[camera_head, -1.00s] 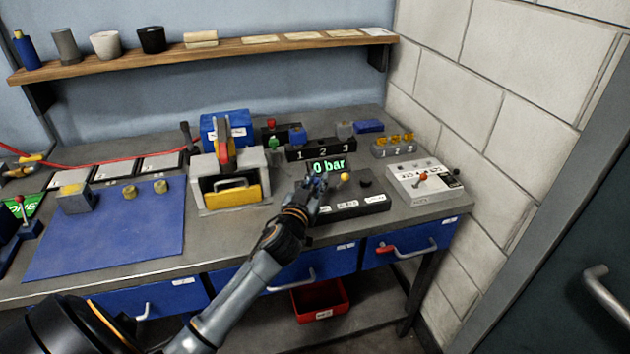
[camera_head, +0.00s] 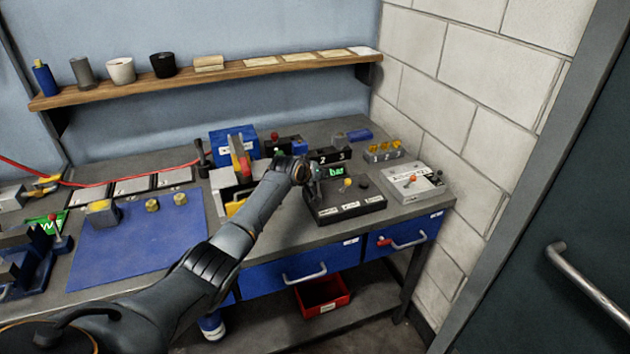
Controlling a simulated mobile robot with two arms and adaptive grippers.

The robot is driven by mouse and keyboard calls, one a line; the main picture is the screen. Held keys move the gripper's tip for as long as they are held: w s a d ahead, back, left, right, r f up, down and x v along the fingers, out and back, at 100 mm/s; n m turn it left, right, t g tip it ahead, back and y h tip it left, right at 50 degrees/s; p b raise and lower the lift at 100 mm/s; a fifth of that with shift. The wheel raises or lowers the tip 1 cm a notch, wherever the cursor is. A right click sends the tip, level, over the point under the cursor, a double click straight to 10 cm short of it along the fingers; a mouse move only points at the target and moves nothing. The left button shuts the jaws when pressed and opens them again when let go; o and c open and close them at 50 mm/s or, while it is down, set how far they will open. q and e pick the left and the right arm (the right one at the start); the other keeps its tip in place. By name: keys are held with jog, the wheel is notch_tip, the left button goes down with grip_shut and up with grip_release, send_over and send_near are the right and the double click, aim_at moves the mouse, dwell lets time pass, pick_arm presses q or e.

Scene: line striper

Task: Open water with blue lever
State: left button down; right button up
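A black control box (camera_head: 350,208) stands on the workbench, with a green digital display (camera_head: 336,171) partly covered so that only "bar" reads. It carries a yellow-knobbed lever (camera_head: 347,183), a black knob (camera_head: 364,182) and white labels along the front. No blue lever can be made out on it; its left end is partly behind my arm. My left arm reaches across from the lower left, and my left gripper (camera_head: 313,178) is at the box's left side. Its fingers are mostly hidden by the wrist, so opening and contact cannot be told. My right gripper is not in view.
Right of the box stands a grey-white panel (camera_head: 420,188) with a red-knobbed lever. Behind are black numbered blocks (camera_head: 330,157). A brick wall (camera_head: 500,85) bounds the right.

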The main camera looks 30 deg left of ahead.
pick_arm(q)
jog(key=shift+w+a+f+n+g+h+b, duration=0.25)
jog(key=shift+w+a+n+g+h+b, duration=0.05)
jog(key=shift+g+h+b, duration=0.15)
jog(key=shift+a, duration=0.1)
jog(key=shift+w+a+f+g+h+b, duration=0.15)
jog(key=shift+g+h+b, duration=0.1)
jog(key=shift+g+b, duration=0.15)
jog(key=shift+w+f, duration=0.1)
jog(key=shift+w, duration=0.1)
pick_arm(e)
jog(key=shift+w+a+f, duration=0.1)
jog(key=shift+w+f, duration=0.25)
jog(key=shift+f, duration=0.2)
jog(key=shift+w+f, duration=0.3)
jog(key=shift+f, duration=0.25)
pick_arm(q)
jog(key=c, duration=1.4)
grip_release()
jog(key=shift+s, duration=0.1)
jog(key=shift+c, duration=0.2)
jog(key=shift+o, duration=1.1)
jog(key=shift+s+a+r, duration=0.1)
jog(key=shift+s+r, duration=0.05)
jog(key=shift+r, duration=0.05)
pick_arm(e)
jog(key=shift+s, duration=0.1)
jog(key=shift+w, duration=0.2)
